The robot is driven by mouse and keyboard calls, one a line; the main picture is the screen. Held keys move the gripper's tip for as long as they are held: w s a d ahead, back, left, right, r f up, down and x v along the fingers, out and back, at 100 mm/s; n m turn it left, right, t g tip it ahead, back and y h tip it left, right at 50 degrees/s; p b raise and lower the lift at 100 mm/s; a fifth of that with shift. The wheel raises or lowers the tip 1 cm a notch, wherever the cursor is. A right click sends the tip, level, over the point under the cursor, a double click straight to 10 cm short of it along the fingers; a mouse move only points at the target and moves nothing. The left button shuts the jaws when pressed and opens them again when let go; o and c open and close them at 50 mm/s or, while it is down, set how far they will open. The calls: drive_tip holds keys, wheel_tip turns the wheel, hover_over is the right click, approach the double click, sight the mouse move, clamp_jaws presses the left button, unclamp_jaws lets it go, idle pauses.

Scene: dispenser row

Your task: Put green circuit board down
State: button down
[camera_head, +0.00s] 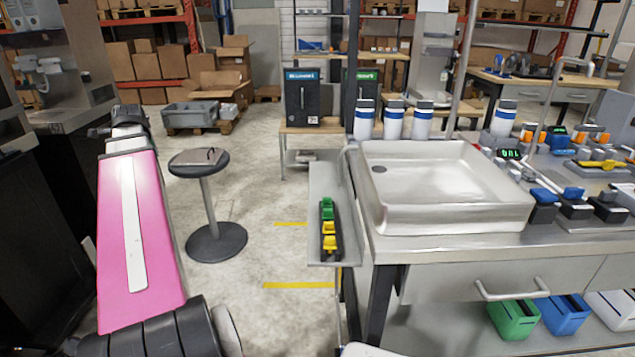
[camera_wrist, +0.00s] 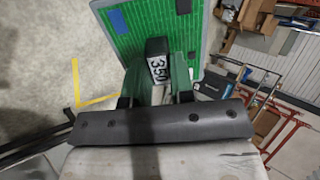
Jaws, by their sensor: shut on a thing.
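The green circuit board (camera_wrist: 200,32) shows at the top of the wrist view, with pale grid lines, dark blue parts and a lighter edge. My gripper (camera_wrist: 158,78) is shut on the board near its lower edge. In the head view my pink arm reaches away on the left, and I cannot make out the board there.
A round black stool (camera_head: 199,162) stands right of my arm, with a flat thing on it. A narrow grey shelf (camera_head: 321,185) holds green and yellow pieces. A metal sink tray (camera_head: 447,215) stands on the workbench (camera_head: 470,245). Open floor lies around the stool.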

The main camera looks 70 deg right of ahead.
drive_tip(key=s+d+f+m+g+y, duration=0.15)
drive_tip(key=s+d, duration=0.25)
drive_tip(key=s, duration=0.5)
drive_tip(key=s+d+m+g, duration=0.1)
drive_tip(key=s+d+g, duration=0.15)
drive_tip(key=s, duration=0.55)
drive_tip(key=s+d+f+m+g+y, duration=0.1)
drive_tip(key=s+d, duration=0.3)
drive_tip(key=s, duration=0.5)
drive_tip(key=s+a+m+g+y, duration=0.3)
drive_tip(key=s+m, duration=0.1)
drive_tip(key=s, duration=2.6)
approach(327, 181)
drive_tip(key=a+f, duration=0.2)
drive_tip(key=a, duration=0.1)
drive_tip(key=shift+w+f+n, duration=0.1)
drive_tip(key=shift+w+n, duration=0.15)
drive_tip(key=d+f, duration=0.2)
drive_tip(key=d, duration=0.1)
drive_tip(key=shift+s+d+f, duration=0.1)
drive_tip(key=shift+d+f, duration=0.15)
drive_tip(key=shift+a+f, duration=0.1)
